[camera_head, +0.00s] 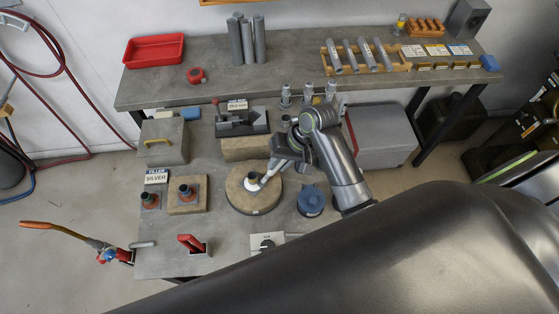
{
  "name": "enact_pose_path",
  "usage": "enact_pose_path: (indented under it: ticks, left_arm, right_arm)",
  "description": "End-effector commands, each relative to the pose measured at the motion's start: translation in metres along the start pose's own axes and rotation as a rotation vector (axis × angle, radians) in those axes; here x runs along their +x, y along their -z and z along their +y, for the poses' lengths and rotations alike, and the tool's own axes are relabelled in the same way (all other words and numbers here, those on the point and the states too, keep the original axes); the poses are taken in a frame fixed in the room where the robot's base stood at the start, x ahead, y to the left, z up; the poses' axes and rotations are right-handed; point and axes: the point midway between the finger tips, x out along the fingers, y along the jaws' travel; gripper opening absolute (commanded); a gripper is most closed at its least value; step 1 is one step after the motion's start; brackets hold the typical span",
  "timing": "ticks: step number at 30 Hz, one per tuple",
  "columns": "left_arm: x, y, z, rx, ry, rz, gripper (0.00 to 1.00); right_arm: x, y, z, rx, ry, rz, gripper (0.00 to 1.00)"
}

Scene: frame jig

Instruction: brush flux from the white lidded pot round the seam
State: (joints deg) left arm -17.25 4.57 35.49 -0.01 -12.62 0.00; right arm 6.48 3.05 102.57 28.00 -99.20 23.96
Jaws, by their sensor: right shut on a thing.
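My right gripper (277,166) reaches in from the right over a round tan turntable (240,203). It is shut on a slim pale thing (265,179), which looks like a brush, tilted down to the left. The thing's lower end is at or very near a short dark tube (253,176) with white around its base, on the turntable. Contact at the seam is too small to tell. I cannot make out the white lidded pot for certain. My left gripper is not in view.
A blue round container (311,201) stands right of the turntable. Dark tubes on flanges (186,192) sit at left near a silver label. A red-handled stand (192,243) and a dial box (266,243) are at the front. A grey case (380,135) stands at right.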

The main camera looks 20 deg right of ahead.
Motion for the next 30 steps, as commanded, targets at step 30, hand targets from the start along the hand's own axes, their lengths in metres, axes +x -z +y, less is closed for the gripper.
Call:
enact_pose_path:
  ticks: [30]
  left_arm:
    - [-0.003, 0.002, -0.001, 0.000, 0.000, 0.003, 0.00]
  right_arm:
    - [0.009, 0.028, -0.019, -0.001, 0.001, 0.001, 0.00]
